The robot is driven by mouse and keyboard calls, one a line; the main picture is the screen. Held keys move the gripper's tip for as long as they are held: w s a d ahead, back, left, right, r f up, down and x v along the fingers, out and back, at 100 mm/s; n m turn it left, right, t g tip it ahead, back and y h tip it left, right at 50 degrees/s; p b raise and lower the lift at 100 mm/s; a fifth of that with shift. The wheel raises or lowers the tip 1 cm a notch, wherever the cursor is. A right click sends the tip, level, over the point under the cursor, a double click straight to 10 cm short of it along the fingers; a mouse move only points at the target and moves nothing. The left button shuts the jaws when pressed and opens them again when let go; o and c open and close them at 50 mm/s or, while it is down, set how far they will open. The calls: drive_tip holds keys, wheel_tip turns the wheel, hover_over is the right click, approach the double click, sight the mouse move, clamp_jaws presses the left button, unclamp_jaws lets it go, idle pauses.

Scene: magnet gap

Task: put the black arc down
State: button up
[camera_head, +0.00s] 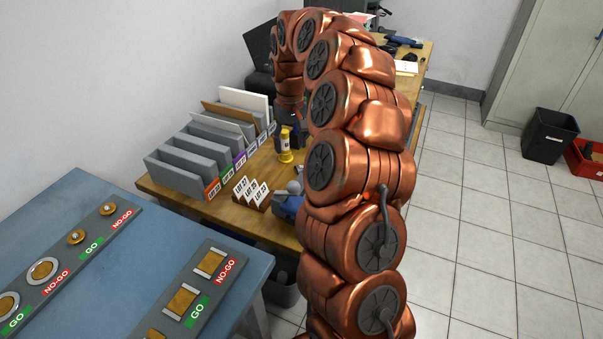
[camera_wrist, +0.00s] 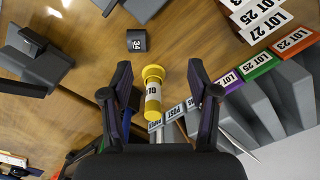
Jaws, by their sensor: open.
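A small dark grey-black piece marked "34" (camera_wrist: 137,40) lies on the wooden bench top in the wrist view; it appears to be the black arc, though its curve is hard to make out. My gripper (camera_wrist: 160,72) is open, its two dark fingers apart above the bench. The piece is beyond the fingertips, apart from them. A yellow gauge with a white label band (camera_wrist: 153,92) shows between the fingers, below them; neither finger appears to hold it. In the head view the yellow gauge (camera_head: 285,147) stands on the bench. I cannot pick out the dark piece there.
A grey slotted rack (camera_head: 178,172) with lot labels stands against the wall. Lot cards (camera_head: 250,192) sit in front of it. A dark grey fixture (camera_wrist: 35,60) is left in the wrist view. A blue table (camera_head: 110,225) with GO/NO-GO gauges is nearer.

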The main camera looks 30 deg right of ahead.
sight(301, 165)
drive_tip(key=d+f, duration=0.1)
drive_tip(key=w+d+f, duration=0.1)
drive_tip(key=d, duration=0.1)
drive_tip(key=shift+f+m, duration=0.1)
drive_tip(key=shift+m, duration=0.2)
drive_tip(key=shift+d+f+p, duration=0.15)
drive_tip(key=shift+d+f, duration=0.1)
drive_tip(key=shift+f, duration=1.65)
drive_tip(key=shift+d+f+p, duration=0.15)
drive_tip(key=shift+d+f, duration=0.05)
drive_tip(key=shift+f, duration=1.7)
clamp_jaws()
